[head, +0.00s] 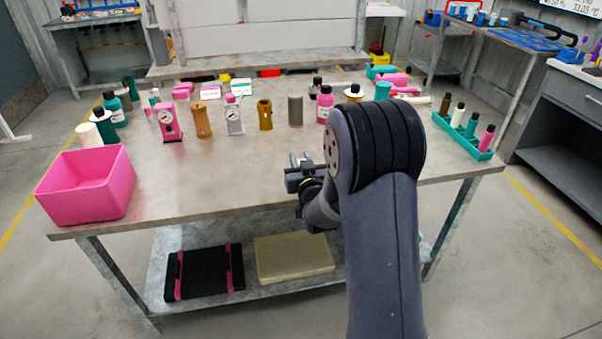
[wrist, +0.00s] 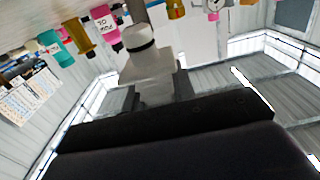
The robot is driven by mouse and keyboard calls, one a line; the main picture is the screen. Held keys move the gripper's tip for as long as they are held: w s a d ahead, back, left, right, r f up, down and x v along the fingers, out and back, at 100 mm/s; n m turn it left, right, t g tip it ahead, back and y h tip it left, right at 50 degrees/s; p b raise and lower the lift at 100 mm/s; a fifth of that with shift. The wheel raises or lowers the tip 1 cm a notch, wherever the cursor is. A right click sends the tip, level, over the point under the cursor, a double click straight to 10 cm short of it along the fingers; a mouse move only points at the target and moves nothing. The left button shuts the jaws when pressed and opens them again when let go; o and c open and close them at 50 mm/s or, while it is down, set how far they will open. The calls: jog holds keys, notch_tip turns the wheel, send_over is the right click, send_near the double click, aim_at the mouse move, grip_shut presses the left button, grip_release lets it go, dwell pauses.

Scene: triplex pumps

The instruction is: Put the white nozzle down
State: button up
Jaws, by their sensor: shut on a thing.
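My gripper (head: 297,174) is over the near part of the table, left of my arm's large joint in the head view. In the wrist view, my gripper's dark fingers (wrist: 155,92) are shut on the white nozzle (wrist: 150,65), a pale stepped piece with a dark band near its narrower end. I cannot make out the nozzle in the head view; the gripper and arm seem to hide it. From these views I cannot tell how far the nozzle is from the tabletop (head: 215,185).
A pink bin (head: 88,185) stands at the table's left front corner. Several bottles and pump parts, including an orange-brown one (head: 202,120), line the middle and back. A teal rack (head: 462,135) with several upright pieces stands at the right. The front middle of the table is clear.

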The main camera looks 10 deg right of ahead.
jog(key=shift+f, duration=1.9)
jog(key=shift+f, duration=0.15)
jog(key=o, duration=1)
